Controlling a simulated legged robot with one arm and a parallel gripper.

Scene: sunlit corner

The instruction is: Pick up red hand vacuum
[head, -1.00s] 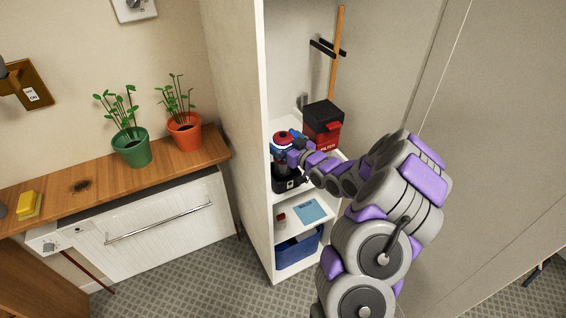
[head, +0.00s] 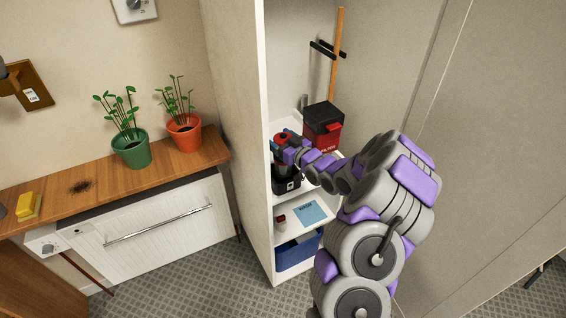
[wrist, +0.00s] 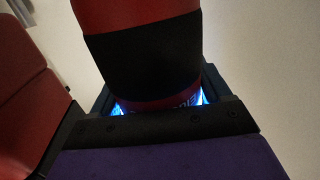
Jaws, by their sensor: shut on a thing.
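The red hand vacuum (head: 281,138) stands upright in a black base (head: 287,185) on the upper shelf of the tall white cabinet. Its top is red with a dark part below. My gripper (head: 288,148) is at its upper body and shut on it, partly covering it. In the wrist view the vacuum (wrist: 140,55) fills the upper middle as a red and black cylinder, between the jaws of my gripper (wrist: 160,100). Blue light shows beside it. The fingertips are mostly hidden behind the vacuum.
A black and red filter box (head: 323,127) stands right of the vacuum, close to my arm. The cabinet's side wall (head: 238,120) is close on the left. A blue card (head: 311,213) and a blue bin (head: 298,250) are below. Potted plants (head: 131,148) stand on the wooden counter.

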